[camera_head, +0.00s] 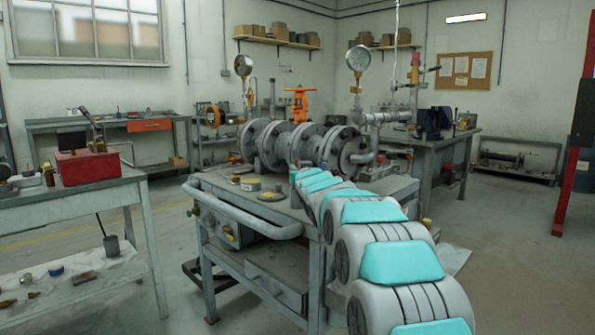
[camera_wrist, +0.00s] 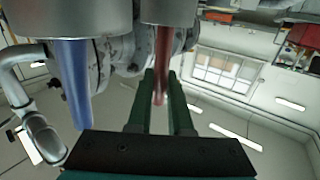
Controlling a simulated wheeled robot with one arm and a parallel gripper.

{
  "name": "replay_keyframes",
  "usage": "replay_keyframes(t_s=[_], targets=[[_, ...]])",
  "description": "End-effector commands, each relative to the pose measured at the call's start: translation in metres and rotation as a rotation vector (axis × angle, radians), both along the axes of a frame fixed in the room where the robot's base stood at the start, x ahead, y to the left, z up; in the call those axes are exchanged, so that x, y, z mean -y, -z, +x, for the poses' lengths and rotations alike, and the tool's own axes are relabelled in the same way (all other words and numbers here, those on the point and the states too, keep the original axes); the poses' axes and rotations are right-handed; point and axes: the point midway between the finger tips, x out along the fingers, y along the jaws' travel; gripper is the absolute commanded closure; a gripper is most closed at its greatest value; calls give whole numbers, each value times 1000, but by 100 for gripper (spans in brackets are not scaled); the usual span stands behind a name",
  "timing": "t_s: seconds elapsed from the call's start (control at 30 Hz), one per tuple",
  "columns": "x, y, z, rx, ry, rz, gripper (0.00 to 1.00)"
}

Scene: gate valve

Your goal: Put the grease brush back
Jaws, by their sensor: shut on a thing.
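In the wrist view, which is upside down, my gripper's (camera_wrist: 161,76) two green fingers close on a slim reddish-brown handle (camera_wrist: 162,45). I take this to be the grease brush. Its far end meets a grey metal cylinder (camera_wrist: 168,10), and its bristles are not visible. I cannot tell whether it stands inside that cylinder or only lines up with it. In the head view my arm hides the gripper and the brush beside the pipe assembly on the bench.
A blue tapered handle (camera_wrist: 72,75) sits at a second grey cylinder (camera_wrist: 70,15), close beside my fingers. The workbench (camera_head: 215,183) carries the flanged valve pipe (camera_head: 290,142), a tin (camera_head: 250,184) and a yellow disc (camera_head: 271,196). A side table (camera_head: 70,212) with a red box (camera_head: 90,165) stands left.

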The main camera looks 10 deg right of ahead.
Motion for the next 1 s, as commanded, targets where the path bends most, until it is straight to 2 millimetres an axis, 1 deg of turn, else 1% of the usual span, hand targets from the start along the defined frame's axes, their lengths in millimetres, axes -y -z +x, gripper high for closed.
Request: replay_keyframes(t_s=[0.13,0.27,0.3,0.53,0.77,0.87,1.0], targets=[[0,-1,0,1,0,0,100],[0,3,0,1,0,0,100],[0,1,0,1,0,0,77],[0,1,0,1,0,0,52],[0,1,0,1,0,0,52],[0,-4,0,1,0,0,52],[0,-3,-11,4,-1,-1,52]])
